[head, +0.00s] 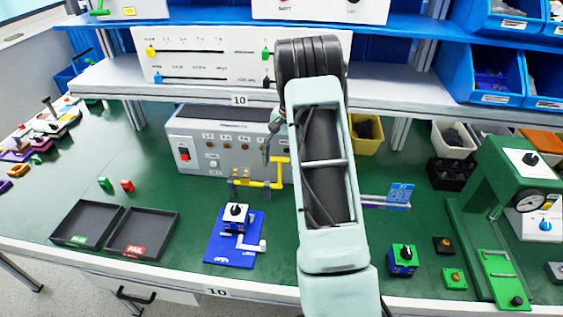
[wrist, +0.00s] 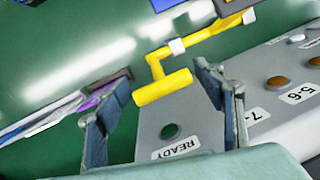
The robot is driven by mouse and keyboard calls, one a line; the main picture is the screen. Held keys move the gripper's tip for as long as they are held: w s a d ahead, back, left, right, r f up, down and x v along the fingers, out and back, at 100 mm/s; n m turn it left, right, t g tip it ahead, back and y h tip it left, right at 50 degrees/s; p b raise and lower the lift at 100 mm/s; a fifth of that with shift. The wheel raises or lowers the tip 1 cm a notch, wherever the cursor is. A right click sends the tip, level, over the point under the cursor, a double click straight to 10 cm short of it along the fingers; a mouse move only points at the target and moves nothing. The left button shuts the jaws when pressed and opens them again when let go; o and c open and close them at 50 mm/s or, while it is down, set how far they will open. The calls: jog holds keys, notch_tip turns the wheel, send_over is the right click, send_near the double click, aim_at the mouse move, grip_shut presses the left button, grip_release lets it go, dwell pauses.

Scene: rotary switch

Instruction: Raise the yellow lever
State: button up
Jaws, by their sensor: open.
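The yellow lever (head: 258,184) is mounted in front of the grey control box, with its bent end partly hidden by my arm. In the wrist view the lever's cranked rod ends in a thick yellow handle (wrist: 163,87). My gripper (wrist: 164,82) is open, with one finger on each side of the handle in that view. No contact with the handle can be seen, and the depth between them is hard to judge. In the head view my gripper (head: 271,133) is partly hidden beside my forearm, above the lever.
The grey control box (head: 205,125) stands close behind the lever. Its READY label (wrist: 175,149) shows between the fingers. A blue-based switch (head: 235,228) and two black trays (head: 138,232) sit at the front left. A green press (head: 492,205) stands at right.

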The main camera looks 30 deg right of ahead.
notch_tip(320, 180, up, 12)
jog(key=d, duration=0.2)
jog(key=shift+w, duration=0.15)
dwell(0.5)
